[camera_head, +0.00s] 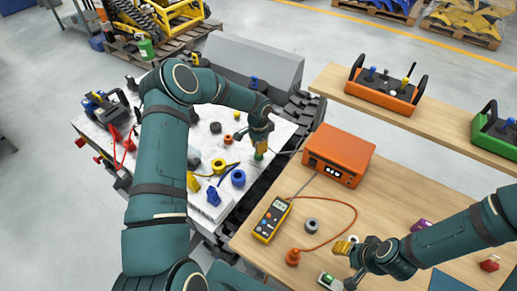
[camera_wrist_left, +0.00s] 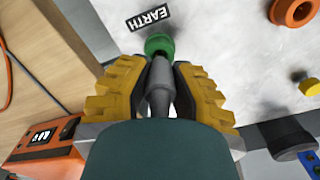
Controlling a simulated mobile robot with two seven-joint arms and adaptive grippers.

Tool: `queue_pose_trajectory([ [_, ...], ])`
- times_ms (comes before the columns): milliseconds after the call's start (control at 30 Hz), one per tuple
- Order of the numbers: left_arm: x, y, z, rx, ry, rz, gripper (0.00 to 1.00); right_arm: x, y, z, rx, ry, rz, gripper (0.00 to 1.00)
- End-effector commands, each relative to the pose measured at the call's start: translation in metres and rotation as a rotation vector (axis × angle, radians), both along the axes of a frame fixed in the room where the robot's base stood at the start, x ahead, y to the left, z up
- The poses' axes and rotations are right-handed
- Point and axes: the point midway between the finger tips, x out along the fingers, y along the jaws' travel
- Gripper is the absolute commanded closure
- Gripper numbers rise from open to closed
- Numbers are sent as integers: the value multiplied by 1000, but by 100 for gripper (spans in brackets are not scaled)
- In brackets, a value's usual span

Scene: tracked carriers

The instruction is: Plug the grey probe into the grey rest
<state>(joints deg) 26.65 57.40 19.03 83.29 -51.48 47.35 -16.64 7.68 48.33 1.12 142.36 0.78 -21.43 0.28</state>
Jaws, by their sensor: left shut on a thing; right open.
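The grey probe (camera_wrist_left: 160,90) is between the yellow fingers of my left gripper (camera_wrist_left: 158,75), which is shut on it. Its far end meets a green round piece (camera_wrist_left: 159,44) beside an EARTH label; I cannot tell whether it sits inside it. In the head view my left gripper (camera_head: 260,145) is over the white carrier's right side, with the green piece (camera_head: 258,156) just below. A grey ring (camera_head: 311,225), which looks like the grey rest, lies on the wooden table, empty. My right gripper (camera_head: 345,246) is open and empty above the table, right of that ring.
An orange box (camera_head: 338,154) with a display and a yellow meter (camera_head: 271,219) are on the table (camera_head: 400,190). An orange cable runs to an orange plug (camera_head: 293,257). Several coloured parts lie on the white carrier (camera_head: 270,125). A wooden shelf (camera_head: 440,120) bears an orange control box (camera_head: 385,92).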

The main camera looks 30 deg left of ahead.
Motion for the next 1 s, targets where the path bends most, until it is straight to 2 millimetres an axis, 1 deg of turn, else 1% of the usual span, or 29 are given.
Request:
queue_pose_trajectory([
  [100,0,0,4,0,0,0,100,0,0,2,0,0,0,53],
  [433,0,0,5,0,0,0,100,0,0,2,0,0,0,53],
  [567,0,0,8,1,-1,0,100,0,0,4,0,0,0,53],
  [1000,0,0,38,1,-1,-1,100,0,0,16,0,0,0,53],
])
